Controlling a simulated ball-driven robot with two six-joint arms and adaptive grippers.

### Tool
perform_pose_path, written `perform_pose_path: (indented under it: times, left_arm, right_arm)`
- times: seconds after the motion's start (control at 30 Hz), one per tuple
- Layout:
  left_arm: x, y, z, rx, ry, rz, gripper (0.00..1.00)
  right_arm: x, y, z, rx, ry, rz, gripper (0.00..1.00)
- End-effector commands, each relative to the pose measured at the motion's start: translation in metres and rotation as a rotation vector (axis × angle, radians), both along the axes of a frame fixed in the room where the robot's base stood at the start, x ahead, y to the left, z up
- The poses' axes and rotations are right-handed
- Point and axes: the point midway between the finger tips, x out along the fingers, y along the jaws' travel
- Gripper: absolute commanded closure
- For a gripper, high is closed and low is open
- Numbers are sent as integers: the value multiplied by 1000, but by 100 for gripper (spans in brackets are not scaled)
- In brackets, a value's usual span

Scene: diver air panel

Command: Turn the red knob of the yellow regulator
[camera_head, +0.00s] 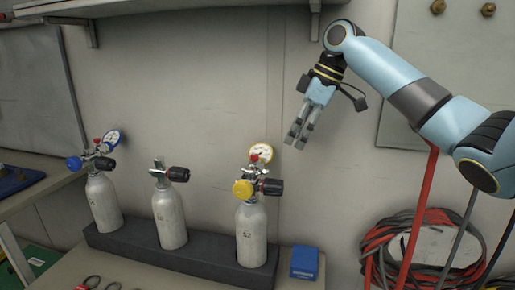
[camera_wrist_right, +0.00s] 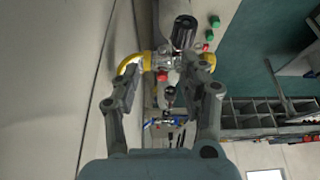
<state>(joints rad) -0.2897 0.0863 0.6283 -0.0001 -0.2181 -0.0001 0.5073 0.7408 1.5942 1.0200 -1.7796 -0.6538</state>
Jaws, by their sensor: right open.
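The yellow regulator (camera_head: 243,188) sits on the right-hand grey cylinder (camera_head: 251,236), with a yellow-rimmed gauge (camera_head: 262,152) above it. Its small red knob (camera_head: 254,158) shows just below the gauge in the head view. My right gripper (camera_head: 295,140) is open and empty, up and to the right of the regulator, fingers pointing down. In the right wrist view the yellow regulator (camera_wrist_right: 150,62) and the red knob (camera_wrist_right: 162,76) appear beyond and between the open fingertips (camera_wrist_right: 169,75), apart from them. My left gripper is not in view.
A black valve knob (camera_head: 271,187) sits beside the yellow regulator. A bare-valved middle cylinder (camera_head: 170,219) and one with a blue regulator (camera_head: 76,163) share the dark rack (camera_head: 205,262). A blue box (camera_head: 305,263) stands right of the rack. Hoses hang at lower right.

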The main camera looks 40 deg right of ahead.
Motion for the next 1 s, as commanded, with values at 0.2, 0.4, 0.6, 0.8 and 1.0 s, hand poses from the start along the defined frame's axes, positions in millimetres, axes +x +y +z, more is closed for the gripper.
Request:
perform_pose_path:
  times: [0.2,0.4,0.6,0.8,1.0]
  left_arm:
    - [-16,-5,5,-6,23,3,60]
    - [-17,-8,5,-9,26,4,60]
    - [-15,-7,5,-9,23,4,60]
    - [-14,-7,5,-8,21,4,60]
    - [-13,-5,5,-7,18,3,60]
  right_arm:
    - [40,41,2,7,-1,3,57]
    - [57,58,-22,2,4,3,57]
    - [63,63,-42,0,2,2,57]
    - [64,63,-47,-2,1,2,57]
    - [64,63,-47,-1,2,1,63]
